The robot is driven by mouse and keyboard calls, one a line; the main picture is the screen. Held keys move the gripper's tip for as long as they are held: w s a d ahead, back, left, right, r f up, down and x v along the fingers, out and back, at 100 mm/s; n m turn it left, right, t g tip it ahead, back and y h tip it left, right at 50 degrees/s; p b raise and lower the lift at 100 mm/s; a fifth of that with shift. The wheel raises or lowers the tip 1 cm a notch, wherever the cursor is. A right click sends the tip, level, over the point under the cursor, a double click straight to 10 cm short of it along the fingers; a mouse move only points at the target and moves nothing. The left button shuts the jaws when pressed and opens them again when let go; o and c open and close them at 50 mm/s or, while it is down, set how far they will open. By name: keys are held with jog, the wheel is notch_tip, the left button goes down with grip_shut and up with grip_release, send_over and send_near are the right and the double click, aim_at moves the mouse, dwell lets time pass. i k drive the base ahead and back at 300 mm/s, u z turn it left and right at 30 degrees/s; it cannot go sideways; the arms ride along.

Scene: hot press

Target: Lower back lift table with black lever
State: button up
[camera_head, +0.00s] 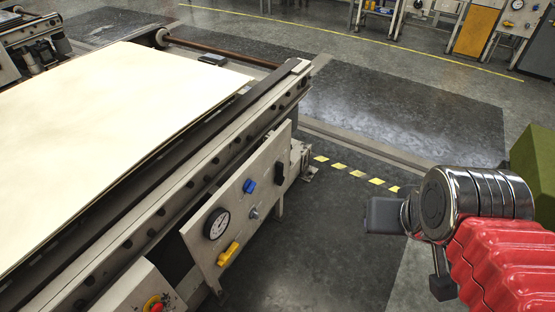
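The lift table (230,140) stands at the left with a large cream sheet (110,95) on it. A light metal control panel (200,240) is fixed to its near right side. The black lever (280,173) is at the panel's far right end and looks roughly upright. My gripper (385,215) is at the right, over the floor, on a shiny metal wrist with red ribbed arm covering. It is well apart from the lever and the panel. A dark block-like end points left towards the panel. I cannot make out whether its fingers are apart.
The panel also carries a blue knob (249,186), a round gauge (217,223), and a yellow lever (228,254). A red button (156,308) sits at the bottom left. Open dark floor (320,235) lies between the panel and my gripper. A green block (535,165) is at the right edge.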

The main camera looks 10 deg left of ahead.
aim_at(279, 179)
jog(key=u, duration=0.3)
jog(key=i, duration=0.65)
jog(key=u, duration=0.85)
jog(key=i, duration=0.55)
jog(key=u, duration=0.35)
